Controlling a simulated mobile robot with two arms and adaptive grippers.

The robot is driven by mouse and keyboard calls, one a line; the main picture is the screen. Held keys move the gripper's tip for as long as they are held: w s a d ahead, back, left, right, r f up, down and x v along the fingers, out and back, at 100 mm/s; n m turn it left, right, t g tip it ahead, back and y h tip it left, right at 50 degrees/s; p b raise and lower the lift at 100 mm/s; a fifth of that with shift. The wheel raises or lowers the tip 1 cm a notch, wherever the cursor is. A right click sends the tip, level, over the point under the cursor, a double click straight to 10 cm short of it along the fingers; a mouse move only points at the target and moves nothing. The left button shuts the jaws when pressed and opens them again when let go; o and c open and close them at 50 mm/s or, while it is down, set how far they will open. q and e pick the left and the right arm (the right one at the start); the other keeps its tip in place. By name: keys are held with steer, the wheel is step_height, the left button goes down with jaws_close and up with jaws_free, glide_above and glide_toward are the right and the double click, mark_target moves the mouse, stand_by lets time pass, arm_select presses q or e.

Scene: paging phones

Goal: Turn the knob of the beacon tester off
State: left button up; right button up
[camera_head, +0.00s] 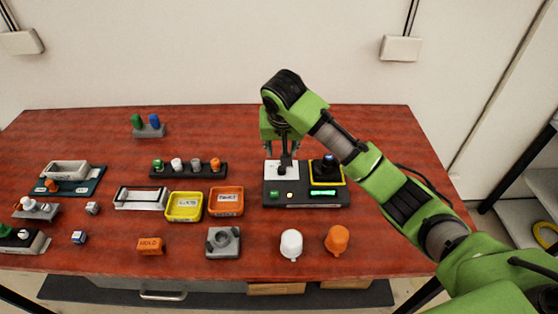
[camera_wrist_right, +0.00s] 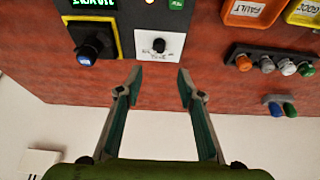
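The beacon tester (camera_head: 300,205) is a dark box at the middle right of the table. Its white plate (camera_head: 272,176) carries a small black knob, which shows clearly in the right wrist view (camera_wrist_right: 158,45). Beside it, a black piece with a blue end (camera_wrist_right: 87,56) sits in a yellow-bordered square. A lit green display (camera_head: 322,193) and a small green button (camera_wrist_right: 177,4) are on the tester. My right gripper (camera_wrist_right: 159,80) is open and empty, pointing down by the knob; its fingers are spread, with the knob ahead of the gap between them. My left gripper is out of view.
A yellow tray (camera_head: 184,218) and an orange tray (camera_head: 226,212) stand left of the tester. Behind them is a rack (camera_head: 188,175) with several coloured pegs. White (camera_head: 291,244) and orange (camera_head: 337,238) pieces stand in front. The table's right side is mostly clear.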

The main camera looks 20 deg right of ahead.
mark_target(282, 170)
steer(key=x, duration=0.4)
steer(key=p+x, duration=0.1)
steer(key=x, duration=0.1)
steer(key=shift+s+d, duration=0.15)
steer(key=shift+s, duration=0.2)
steer(key=x, duration=0.3)
steer(key=shift+w+f+p, duration=0.2)
steer(key=shift+f+p, duration=0.1)
steer(key=shift+f, duration=0.05)
steer(key=shift+x, duration=1.2)
steer(key=shift+w+f, duration=0.1)
steer(key=shift+f, duration=0.1)
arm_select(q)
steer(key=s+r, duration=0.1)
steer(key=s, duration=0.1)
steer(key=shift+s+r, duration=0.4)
arm_select(e)
jaws_close()
